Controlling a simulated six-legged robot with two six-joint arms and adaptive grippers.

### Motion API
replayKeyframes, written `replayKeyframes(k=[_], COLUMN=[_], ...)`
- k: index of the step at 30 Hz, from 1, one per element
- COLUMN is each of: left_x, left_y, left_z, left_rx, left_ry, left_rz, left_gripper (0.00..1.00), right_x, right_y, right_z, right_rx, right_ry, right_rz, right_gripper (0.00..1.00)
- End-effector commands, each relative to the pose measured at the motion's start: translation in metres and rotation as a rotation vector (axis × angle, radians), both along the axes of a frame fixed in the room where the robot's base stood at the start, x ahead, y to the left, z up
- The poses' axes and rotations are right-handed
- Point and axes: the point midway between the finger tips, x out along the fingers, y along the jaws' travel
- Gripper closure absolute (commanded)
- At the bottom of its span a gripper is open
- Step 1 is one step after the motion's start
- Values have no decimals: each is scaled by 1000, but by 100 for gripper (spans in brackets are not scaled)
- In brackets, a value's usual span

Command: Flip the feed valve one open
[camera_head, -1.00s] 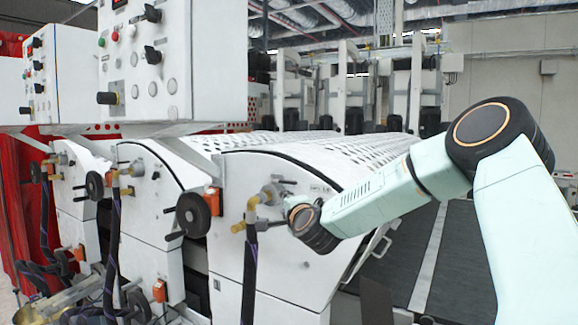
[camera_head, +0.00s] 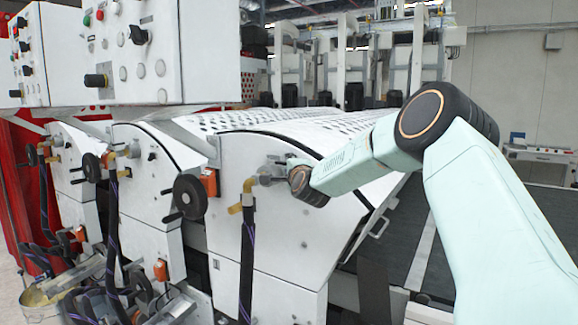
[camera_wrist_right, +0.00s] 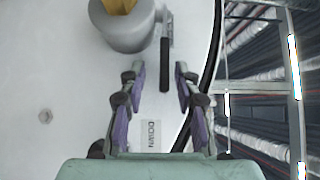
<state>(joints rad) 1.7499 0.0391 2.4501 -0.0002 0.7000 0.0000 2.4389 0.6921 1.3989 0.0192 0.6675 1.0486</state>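The feed valve (camera_head: 270,174) sits on the white curved side panel of the nearest machine unit, with a brass elbow (camera_head: 247,192) and black hose beside it. In the right wrist view the valve's grey round body (camera_wrist_right: 124,28) is at the top, with a brass piece on it. Its thin lever with a dark grip (camera_wrist_right: 165,77) points down the picture. My right gripper (camera_wrist_right: 160,78) is open, with the dark grip between its fingertips; I cannot tell whether they touch it. In the head view its fingers are mostly hidden beside the valve. My left gripper is not in view.
A black handwheel (camera_head: 190,197) and an orange box (camera_head: 209,182) stick out left of the valve. A control cabinet (camera_head: 160,60) hangs above. Similar units stand further left. The wrist view shows a small label (camera_wrist_right: 151,135) on the panel and a black curved edge.

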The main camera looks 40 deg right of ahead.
Motion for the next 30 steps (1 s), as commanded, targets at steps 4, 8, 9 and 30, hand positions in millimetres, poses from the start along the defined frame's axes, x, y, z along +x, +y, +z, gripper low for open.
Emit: replayKeyframes(k=[4, 8, 9, 30], left_x=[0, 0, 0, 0], left_y=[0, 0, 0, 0], left_z=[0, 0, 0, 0], left_rx=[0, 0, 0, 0], left_ry=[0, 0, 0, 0], left_rz=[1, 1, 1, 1], left_gripper=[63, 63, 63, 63], right_x=[2, 2, 2, 3], right_y=[0, 0, 0, 1], right_z=[1, 0, 0, 1], right_rx=[-2, -1, -1, -4], right_ry=[0, 0, 0, 2], right_rz=[2, 2, 1, 4], right_gripper=[68, 68, 68, 100])
